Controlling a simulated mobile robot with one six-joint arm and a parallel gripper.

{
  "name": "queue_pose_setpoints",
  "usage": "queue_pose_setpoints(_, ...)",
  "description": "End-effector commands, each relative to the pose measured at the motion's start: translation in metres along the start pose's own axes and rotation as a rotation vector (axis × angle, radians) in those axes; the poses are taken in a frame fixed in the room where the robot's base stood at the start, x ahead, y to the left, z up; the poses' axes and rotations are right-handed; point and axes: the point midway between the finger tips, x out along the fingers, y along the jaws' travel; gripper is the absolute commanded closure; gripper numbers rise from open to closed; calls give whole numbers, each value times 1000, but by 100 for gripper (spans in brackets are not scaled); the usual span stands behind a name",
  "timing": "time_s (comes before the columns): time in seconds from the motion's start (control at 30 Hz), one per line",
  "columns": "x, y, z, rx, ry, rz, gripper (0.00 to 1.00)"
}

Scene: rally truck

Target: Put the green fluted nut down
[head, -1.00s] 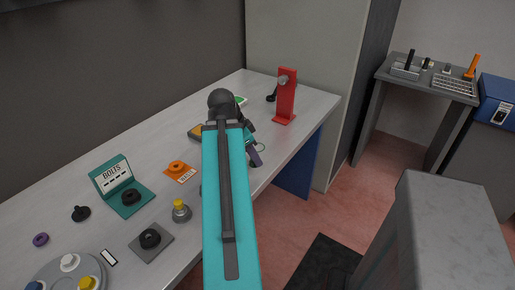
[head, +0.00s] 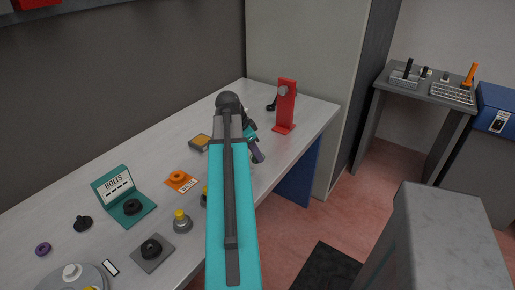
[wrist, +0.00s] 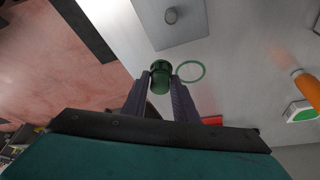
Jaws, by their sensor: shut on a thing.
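In the wrist view, the green fluted nut (wrist: 160,69) is held between the two fingertips of my gripper (wrist: 160,80). A thin green ring (wrist: 204,72) lies on the grey table just right of the nut. The nut appears beside the ring, not centred on it; its height above the table is hard to tell. In the head view, my gripper (head: 257,153) is mostly hidden behind my arm, with one purple finger showing near the table's right edge. I cannot make out the nut there.
In the head view, a red stand (head: 286,104) stands on the grey table (head: 120,160) beyond my gripper. An orange tag (head: 181,181), a teal bolts holder (head: 130,209) and a yellow-topped piece (head: 182,222) lie left of my arm. The wrist view shows an orange cylinder (wrist: 306,86) at right.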

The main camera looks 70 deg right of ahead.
Motion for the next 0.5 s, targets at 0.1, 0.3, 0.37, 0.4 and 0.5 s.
queue_pose_setpoints(0.1,2,-15,-8,0,0,0,93)
queue_pose_setpoints(0.3,9,-34,-18,1,0,1,93)
queue_pose_setpoints(0.37,11,-40,-21,1,0,1,93)
queue_pose_setpoints(0.4,12,-44,-23,1,0,1,93)
queue_pose_setpoints(0.5,14,-54,-27,1,0,-1,93)
